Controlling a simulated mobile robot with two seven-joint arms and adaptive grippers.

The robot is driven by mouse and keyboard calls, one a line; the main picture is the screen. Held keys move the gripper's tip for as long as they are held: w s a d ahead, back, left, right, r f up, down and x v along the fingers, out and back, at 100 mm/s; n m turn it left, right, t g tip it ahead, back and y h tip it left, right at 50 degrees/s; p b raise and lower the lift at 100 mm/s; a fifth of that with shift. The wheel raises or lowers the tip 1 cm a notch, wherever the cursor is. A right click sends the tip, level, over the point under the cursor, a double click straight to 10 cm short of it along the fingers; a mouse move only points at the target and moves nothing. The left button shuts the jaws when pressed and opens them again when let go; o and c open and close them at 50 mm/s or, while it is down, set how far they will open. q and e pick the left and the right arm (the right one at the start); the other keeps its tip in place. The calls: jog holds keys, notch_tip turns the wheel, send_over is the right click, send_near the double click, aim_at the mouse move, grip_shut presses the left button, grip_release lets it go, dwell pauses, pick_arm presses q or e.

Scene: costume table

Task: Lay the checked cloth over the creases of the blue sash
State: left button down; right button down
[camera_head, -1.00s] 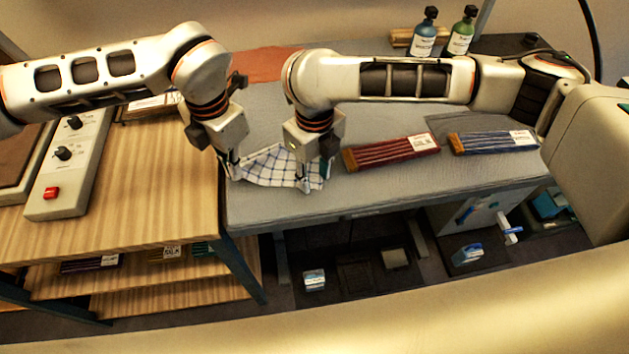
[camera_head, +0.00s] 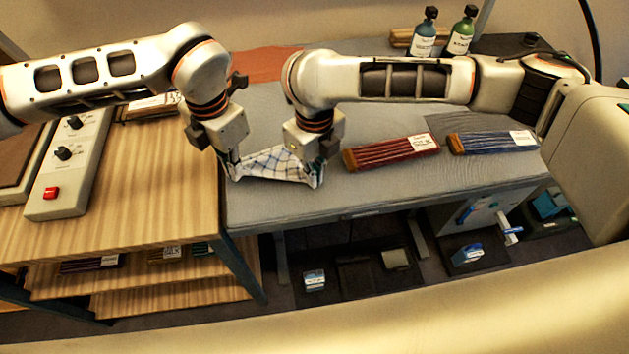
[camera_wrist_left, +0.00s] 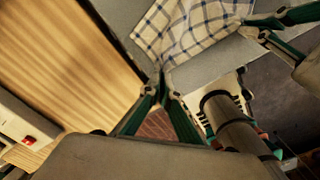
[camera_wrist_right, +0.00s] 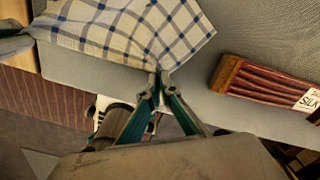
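The white-and-blue checked cloth (camera_head: 274,162) is at the near left of the grey table pad, its near edge stretched between my grippers. My left gripper (camera_head: 235,175) is shut on one near corner; the left wrist view shows the cloth (camera_wrist_left: 192,28) at the closed fingertips (camera_wrist_left: 162,82). My right gripper (camera_head: 315,182) is shut on the other near corner, and the cloth (camera_wrist_right: 130,30) meets its fingertips (camera_wrist_right: 160,76). The blue sash (camera_head: 485,142), folded in long creases with a white label, lies uncovered at the right, well apart from both grippers.
A red creased bundle (camera_head: 395,154) with a white label lies between the cloth and the blue sash. Two bottles, blue (camera_head: 424,36) and green (camera_head: 461,36), stand at the back. A wooden table (camera_head: 165,205) adjoins on the left, holding a control box (camera_head: 68,178).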

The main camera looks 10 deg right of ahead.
dwell(0.7)
jog(key=shift+r, duration=2.5)
pick_arm(q)
jog(key=shift+r, duration=0.1)
pick_arm(e)
jog(key=shift+r, duration=0.1)
